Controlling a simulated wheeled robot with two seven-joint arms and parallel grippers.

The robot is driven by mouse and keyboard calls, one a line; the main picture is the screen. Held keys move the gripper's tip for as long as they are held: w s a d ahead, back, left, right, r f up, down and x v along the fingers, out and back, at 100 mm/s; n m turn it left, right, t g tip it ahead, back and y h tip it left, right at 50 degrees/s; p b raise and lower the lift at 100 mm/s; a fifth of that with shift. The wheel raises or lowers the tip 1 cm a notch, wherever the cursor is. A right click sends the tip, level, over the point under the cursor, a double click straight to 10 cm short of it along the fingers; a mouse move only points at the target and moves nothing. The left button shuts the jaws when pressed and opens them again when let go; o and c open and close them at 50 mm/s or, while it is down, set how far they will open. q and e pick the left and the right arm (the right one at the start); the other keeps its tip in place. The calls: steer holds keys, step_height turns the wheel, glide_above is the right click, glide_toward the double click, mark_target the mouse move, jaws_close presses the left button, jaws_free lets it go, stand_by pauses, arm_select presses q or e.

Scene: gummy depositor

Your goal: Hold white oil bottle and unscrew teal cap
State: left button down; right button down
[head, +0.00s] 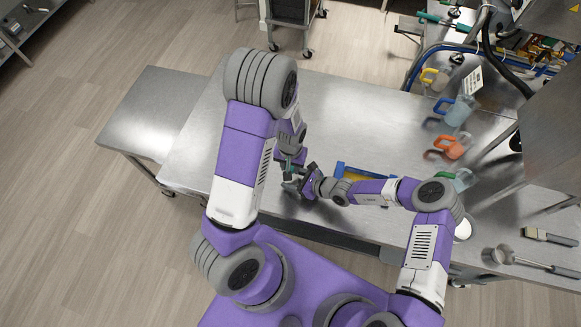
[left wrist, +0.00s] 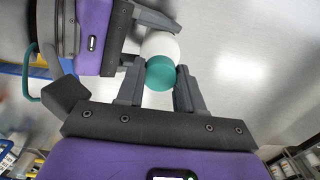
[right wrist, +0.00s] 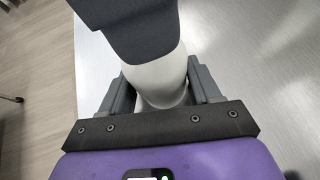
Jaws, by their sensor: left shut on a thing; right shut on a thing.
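The white oil bottle (right wrist: 160,82) is between the fingers of my right gripper (right wrist: 163,88), which is shut on its body. In the left wrist view the white bottle (left wrist: 161,45) shows just beyond the teal cap (left wrist: 160,73). My left gripper (left wrist: 160,85) is shut on the teal cap, one finger on each side. In the head view my left gripper (head: 291,168) is above the bottle and my right gripper (head: 311,183) comes in from the right; the bottle is mostly hidden there. I cannot tell whether the cap is loose.
The steel table (head: 340,105) is clear behind the grippers. A blue-edged tray (head: 340,168) with yellow lies close to my right wrist. Jugs with yellow (head: 437,78), blue (head: 458,110), orange (head: 452,147) and green handles stand at right. A pan (head: 503,255) and brush (head: 550,237) lie front right.

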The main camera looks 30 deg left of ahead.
arm_select(q)
steer(key=n, duration=0.9)
steer(key=shift+n, duration=0.3)
steer(key=shift+r, duration=0.15)
steer(key=shift+r, duration=0.9)
steer(key=shift+r, duration=2.1)
steer(key=shift+r, duration=2.5)
